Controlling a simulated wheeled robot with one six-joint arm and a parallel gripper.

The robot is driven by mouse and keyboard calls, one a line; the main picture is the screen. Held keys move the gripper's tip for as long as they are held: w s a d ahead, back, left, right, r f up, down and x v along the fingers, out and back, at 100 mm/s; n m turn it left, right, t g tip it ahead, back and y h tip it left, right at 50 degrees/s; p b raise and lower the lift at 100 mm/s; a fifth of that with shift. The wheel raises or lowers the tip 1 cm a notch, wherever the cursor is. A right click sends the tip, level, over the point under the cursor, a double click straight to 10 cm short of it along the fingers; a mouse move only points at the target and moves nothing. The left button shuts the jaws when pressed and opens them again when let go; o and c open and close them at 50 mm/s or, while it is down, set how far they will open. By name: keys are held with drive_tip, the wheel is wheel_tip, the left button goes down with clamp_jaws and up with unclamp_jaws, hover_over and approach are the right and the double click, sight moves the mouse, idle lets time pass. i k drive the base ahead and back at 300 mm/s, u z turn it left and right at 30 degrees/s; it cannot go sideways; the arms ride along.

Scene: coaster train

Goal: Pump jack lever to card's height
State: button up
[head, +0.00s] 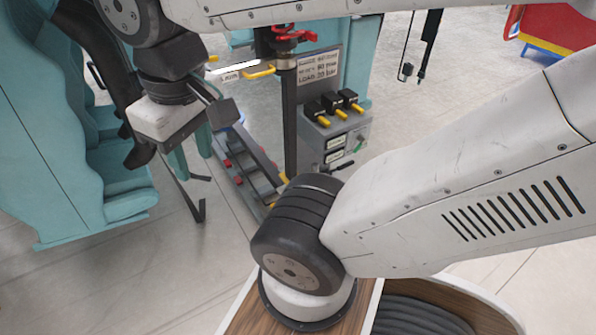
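A pale card (320,67) on the teal panel shows small lines of text; I read "60" on one line and "LOAD 20" below, the rest is too small. Three black levers with yellow tips (335,106) stand on a grey box below the card. Which part is the jack lever I cannot tell. A low dark frame with red blocks (245,165) lies on the floor beside a black upright post (290,125). My gripper (182,135) hangs at the left, near the teal seats, apart from the levers. Its fingertips are not clear, and neither is any hold.
Teal coaster seats (85,130) fill the left. A red fitting (291,34) tops the post. A lit bar with a yellow handle (258,71) is left of it. A red and blue object (560,28) stands far right.

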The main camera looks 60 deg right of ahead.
sight(351, 162)
drive_tip(key=u, duration=0.35)
drive_tip(key=k, duration=1.2)
drive_tip(key=z, duration=1.45)
drive_tip(key=i, duration=1)
drive_tip(key=z, duration=0.05)
